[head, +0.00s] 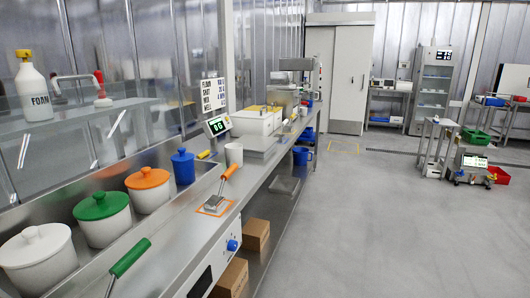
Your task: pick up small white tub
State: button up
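Several round white tubs stand in a row along the steel counter at the left. The nearest has a white lid (40,255); behind it are one with a green lid (104,222) and one with an orange lid (150,194). A small white cup-like tub (234,154) stands upright farther along the counter, just right of a digital display. I cannot tell which of these is the small white tub. My gripper is not in view.
A blue lidded jar (183,167), a green-handled tool (130,258) and an orange-handled tool (229,172) are on the counter (172,232). A glass-fronted shelf with a foam bottle (33,88) rises behind. The grey floor (385,235) to the right is open.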

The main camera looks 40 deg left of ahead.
aim_at(234, 151)
jog(key=u, duration=0.3)
jog(key=i, duration=1.65)
jog(key=u, duration=1.8)
jog(key=i, duration=1.3)
jog(key=u, duration=0.85)
